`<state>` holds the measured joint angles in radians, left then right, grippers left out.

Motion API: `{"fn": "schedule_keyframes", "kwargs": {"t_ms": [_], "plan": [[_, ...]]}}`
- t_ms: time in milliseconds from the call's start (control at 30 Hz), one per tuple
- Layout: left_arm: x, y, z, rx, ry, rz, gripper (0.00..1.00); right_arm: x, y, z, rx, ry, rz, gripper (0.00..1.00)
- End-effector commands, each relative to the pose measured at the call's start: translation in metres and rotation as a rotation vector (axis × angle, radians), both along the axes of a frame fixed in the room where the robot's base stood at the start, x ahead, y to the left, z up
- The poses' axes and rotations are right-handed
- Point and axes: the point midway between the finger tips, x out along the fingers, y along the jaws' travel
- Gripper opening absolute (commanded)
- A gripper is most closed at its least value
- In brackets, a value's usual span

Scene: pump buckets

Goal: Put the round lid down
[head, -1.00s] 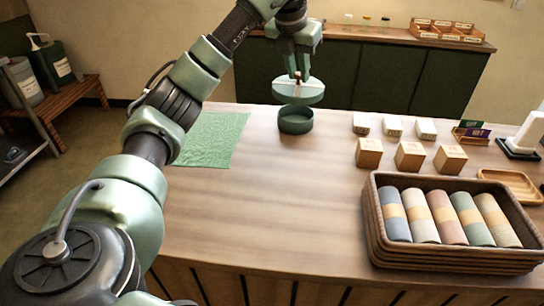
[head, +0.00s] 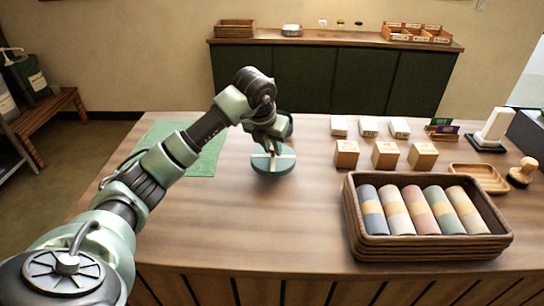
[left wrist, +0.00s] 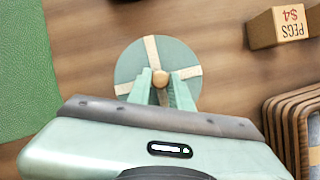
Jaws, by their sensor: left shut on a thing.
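The round green lid (head: 260,160) has a pale cross band and a small wooden knob (left wrist: 160,78). My left gripper (head: 272,145) is above it, and in the left wrist view its two fingers are shut on the knob. My right gripper is not in view.
A green cloth (head: 205,160) lies left of the tin. Several small boxes (head: 385,155) stand to the right. A brown basket of rolled cloths (head: 430,250) fills the front right. The counter in front of the tin is clear.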

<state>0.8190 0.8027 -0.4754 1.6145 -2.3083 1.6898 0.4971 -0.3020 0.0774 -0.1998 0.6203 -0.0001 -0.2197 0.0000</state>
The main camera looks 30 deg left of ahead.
Motion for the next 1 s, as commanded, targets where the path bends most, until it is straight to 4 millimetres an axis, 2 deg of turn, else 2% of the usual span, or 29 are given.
{"fn": "schedule_keyframes", "kwargs": {"t_ms": [167, 367, 733, 767, 800, 833, 1000], "plan": [[-0.001, 0.0, -0.013, 0.001, 0.002, 0.0, 0.0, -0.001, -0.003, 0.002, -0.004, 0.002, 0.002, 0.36], [-0.001, 0.0, -0.039, 0.0, 0.002, 0.001, 0.0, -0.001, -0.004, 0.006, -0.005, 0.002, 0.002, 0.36], [0.0, 0.001, -0.045, 0.001, 0.0, 0.0, 0.0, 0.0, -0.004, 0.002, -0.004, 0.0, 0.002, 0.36], [0.0, 0.001, -0.044, 0.001, 0.0, 0.0, 0.26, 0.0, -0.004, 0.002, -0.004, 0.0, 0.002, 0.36], [0.0, 0.001, -0.044, 0.001, 0.0, 0.0, 0.37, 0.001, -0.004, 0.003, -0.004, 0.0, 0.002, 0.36], [0.0, 0.0, -0.044, 0.001, 0.0, 0.0, 0.42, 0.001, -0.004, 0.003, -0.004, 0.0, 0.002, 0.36], [0.0, 0.0, -0.044, 0.001, 0.0, 0.0, 0.42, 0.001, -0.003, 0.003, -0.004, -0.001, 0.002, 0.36]]}}
